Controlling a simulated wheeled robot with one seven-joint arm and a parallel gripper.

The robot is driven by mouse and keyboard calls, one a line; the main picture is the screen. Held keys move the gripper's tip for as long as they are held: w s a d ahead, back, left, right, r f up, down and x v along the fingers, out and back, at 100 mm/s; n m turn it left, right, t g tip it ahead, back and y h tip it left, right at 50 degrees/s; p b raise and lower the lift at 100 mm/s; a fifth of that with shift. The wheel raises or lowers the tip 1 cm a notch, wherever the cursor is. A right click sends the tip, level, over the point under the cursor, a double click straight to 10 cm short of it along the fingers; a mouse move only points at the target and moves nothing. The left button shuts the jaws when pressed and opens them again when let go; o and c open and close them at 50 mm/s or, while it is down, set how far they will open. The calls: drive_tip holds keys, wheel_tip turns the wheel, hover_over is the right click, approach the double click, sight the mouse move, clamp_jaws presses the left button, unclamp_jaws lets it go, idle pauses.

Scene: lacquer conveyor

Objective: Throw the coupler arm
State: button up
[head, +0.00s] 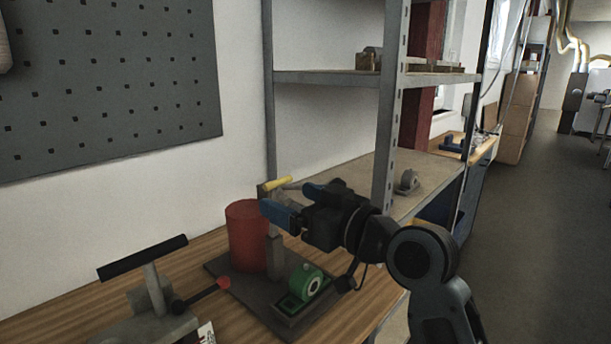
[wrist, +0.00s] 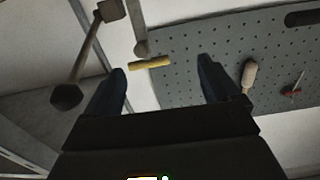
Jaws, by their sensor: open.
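A pale post (head: 275,245) with a short arm and a yellow crossbar grip (head: 277,183) on top stands beside a red cylinder. No label shows whether this is the coupler arm. My gripper (head: 284,196), with blue fingers, is open and close to the yellow grip. In the wrist view the yellow grip (wrist: 149,65) lies in the gap between the fingertips, nearer the left one, and no contact shows. Another lever with a dark round knob (wrist: 67,96) is at the left of the wrist view, outside the fingers.
The red cylinder (head: 246,236) and a green wheel (head: 306,281) are on a dark base plate on the wooden bench (head: 225,318). A black-handled lever (head: 143,258) is at left. A metal shelf (head: 385,130) stands behind my arm. A pegboard (head: 105,85) hangs on the wall.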

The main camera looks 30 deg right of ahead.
sight(280, 181)
drive_tip(key=shift+w+d+r, duration=0.55)
drive_tip(key=shift+d+r, duration=0.15)
drive_tip(key=shift+p+x, duration=0.65)
drive_tip(key=shift+x, duration=3.2)
drive_tip(key=shift+c, duration=0.3)
drive_tip(key=c, duration=1.4)
